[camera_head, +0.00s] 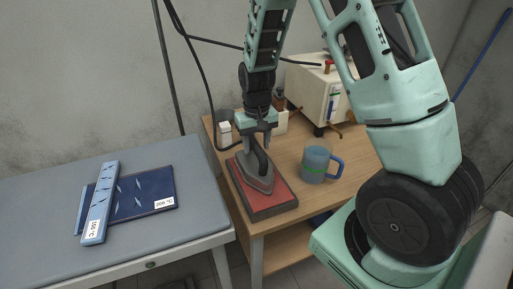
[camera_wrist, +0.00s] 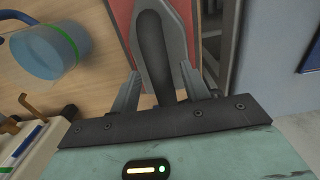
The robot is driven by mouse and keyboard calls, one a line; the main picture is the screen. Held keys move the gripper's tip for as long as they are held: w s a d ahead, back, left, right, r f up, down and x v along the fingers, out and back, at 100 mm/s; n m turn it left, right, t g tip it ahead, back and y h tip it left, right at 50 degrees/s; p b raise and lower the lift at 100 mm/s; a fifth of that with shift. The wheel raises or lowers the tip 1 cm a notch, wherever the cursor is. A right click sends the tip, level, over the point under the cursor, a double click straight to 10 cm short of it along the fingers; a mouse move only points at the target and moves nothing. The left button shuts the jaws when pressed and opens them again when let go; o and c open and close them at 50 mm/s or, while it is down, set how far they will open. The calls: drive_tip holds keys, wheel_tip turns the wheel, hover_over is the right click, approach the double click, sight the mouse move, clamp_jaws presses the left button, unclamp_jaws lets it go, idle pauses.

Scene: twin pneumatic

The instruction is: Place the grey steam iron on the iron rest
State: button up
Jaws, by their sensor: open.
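The grey steam iron (camera_head: 262,178) sits on the red iron rest (camera_head: 270,203) near the left front of the wooden table. In the wrist view the iron (camera_wrist: 172,20) lies over the red rest (camera_wrist: 124,18). My gripper (camera_head: 255,135) is above the rear of the iron. In the wrist view its two fingers (camera_wrist: 160,85) stand apart, one on each side of the dark iron handle, with gaps visible. The underside of the iron and its contact with the rest are partly hidden.
A blue-grey mug (camera_head: 315,163) stands right of the rest. A cream boiler box (camera_head: 318,90) is at the back of the wooden table (camera_head: 240,215). A grey ironing table (camera_head: 50,205) on the left holds folded blue cloth (camera_head: 145,193). A dark hose hangs near my arm.

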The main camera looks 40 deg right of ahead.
wheel_tip(320, 180, up, 10)
drive_tip(key=s+a+r+n+y, duration=0.1)
drive_tip(key=s+a+n, duration=0.2)
drive_tip(key=s+a, duration=0.35)
drive_tip(key=s+a+r+n, duration=0.2)
drive_tip(key=s+a, duration=0.1)
drive_tip(key=a, duration=0.7)
drive_tip(key=s+a+n, duration=0.3)
drive_tip(key=s+a, duration=0.1)
drive_tip(key=s, duration=0.3)
drive_tip(key=s+a+n, duration=0.3)
drive_tip(key=s+a, duration=0.1)
drive_tip(key=s, duration=0.3)
drive_tip(key=shift+s+b, duration=0.3)
drive_tip(key=shift+s, duration=0.1)
drive_tip(key=shift+f, duration=0.1)
